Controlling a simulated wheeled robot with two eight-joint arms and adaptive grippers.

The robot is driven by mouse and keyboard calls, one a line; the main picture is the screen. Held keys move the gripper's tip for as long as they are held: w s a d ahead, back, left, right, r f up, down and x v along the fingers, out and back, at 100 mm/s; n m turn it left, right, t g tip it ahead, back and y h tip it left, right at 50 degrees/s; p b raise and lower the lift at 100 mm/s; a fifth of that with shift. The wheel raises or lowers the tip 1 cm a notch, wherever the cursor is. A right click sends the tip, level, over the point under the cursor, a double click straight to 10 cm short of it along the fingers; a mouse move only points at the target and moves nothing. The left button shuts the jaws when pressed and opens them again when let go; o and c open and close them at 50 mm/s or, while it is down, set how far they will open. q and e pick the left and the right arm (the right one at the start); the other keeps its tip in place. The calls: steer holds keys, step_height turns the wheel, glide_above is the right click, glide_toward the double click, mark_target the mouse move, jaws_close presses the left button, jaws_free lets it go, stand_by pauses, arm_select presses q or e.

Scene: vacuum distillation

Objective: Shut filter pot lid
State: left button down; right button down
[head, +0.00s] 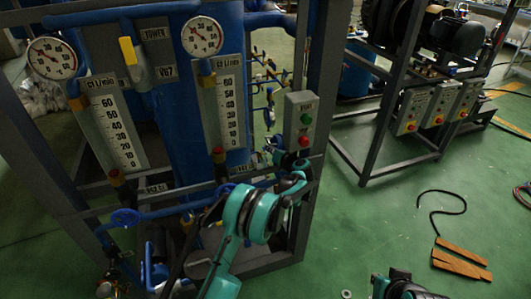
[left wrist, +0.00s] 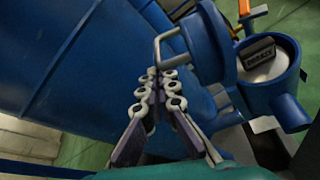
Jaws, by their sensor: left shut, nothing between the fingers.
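My left gripper (left wrist: 153,74) is shut and empty in the left wrist view, its fingertips close to a grey bar handle (left wrist: 158,48). I cannot tell whether they touch it. The handle is on a blue round lid (left wrist: 208,48), which stands tilted up beside the filter pot. The blue filter pot (left wrist: 290,103) is open at the right, with a pale inside and a dark labelled block. In the head view my left gripper (head: 273,150) is small beside the frame post, and the pot cannot be made out there. My right gripper is not in view.
A large blue tank (left wrist: 75,60) fills the left of the wrist view. In the head view a grey steel frame (head: 318,110) carries gauges, blue pipes and a button box (head: 300,122). The green floor to the right is open, with a black cable and brown planks (head: 460,262).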

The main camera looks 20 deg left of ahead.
arm_select(q)
steer(key=shift+w+d+r, duration=0.3)
steer(key=shift+d, duration=0.2)
steer(key=shift+w+d+r, duration=0.3)
steer(key=shift+d, duration=0.25)
